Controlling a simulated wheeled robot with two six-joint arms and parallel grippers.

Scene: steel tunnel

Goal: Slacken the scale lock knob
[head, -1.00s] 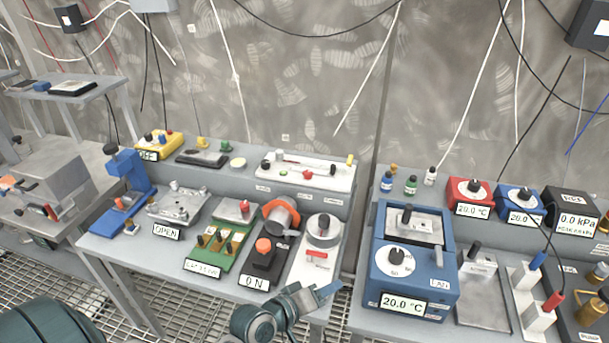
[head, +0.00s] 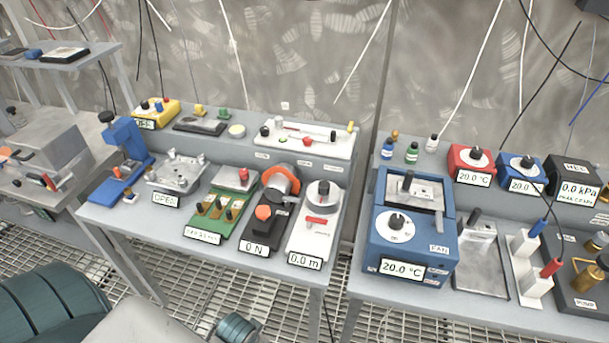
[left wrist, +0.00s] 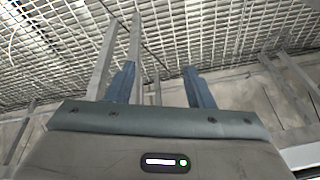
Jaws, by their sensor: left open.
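I cannot tell for certain which knob is the scale lock knob. A long white panel (head: 330,143) at the back of the left bench carries a black knob, a small red knob (head: 307,140) and a yellow end piece. In front, a white device (head: 302,241) labelled 0.0 m has a round grey knob (head: 323,194) and a red lever. Beside it a black device labelled 0 N has an orange knob (head: 263,212). My left gripper (left wrist: 160,84) is open and empty, with grating and bench legs beyond its blue fingers. No gripper shows in the head view.
A blue bath (head: 372,258) reading 20.0 °C stands on the right bench. A green board (head: 198,229) and a blue press (head: 128,137) are left of the 0 N device. A gap separates the two benches. Grating floor lies in front.

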